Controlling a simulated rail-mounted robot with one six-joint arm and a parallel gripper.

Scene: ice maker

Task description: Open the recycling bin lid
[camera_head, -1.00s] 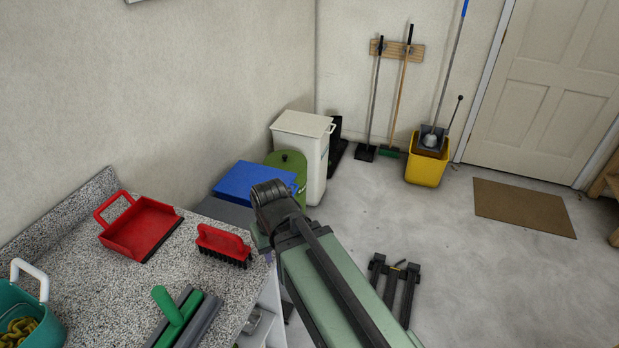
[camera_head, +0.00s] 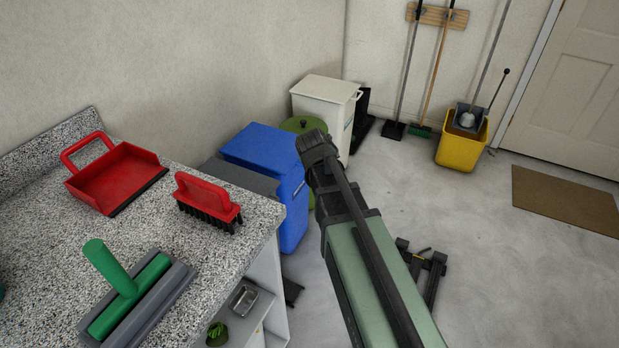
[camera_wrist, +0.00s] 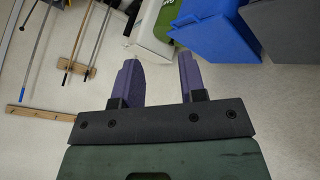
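A blue bin with a pale mark on its side, likely the recycling bin (camera_head: 292,213), stands beyond the counter's right end, its blue lid (camera_head: 262,148) down. A dark grey bin (camera_head: 240,177) stands directly in front of it. In the wrist view the blue bin (camera_wrist: 212,32) is at the upper right, beyond my fingertips. My gripper (camera_wrist: 158,70) is open, with two purple fingers apart and nothing between them. In the head view my fingers are hidden; my arm reaches up beside the blue bin's right side. I cannot tell the exact gap to the bin.
A round green bin (camera_head: 303,125) and a white bin (camera_head: 325,100) stand behind the blue one. The counter (camera_head: 62,235) holds a red dustpan (camera_head: 117,178), a red brush (camera_head: 208,200) and a green-handled tool (camera_head: 125,290). Floor to the right is mostly clear, with a yellow bucket (camera_head: 460,147).

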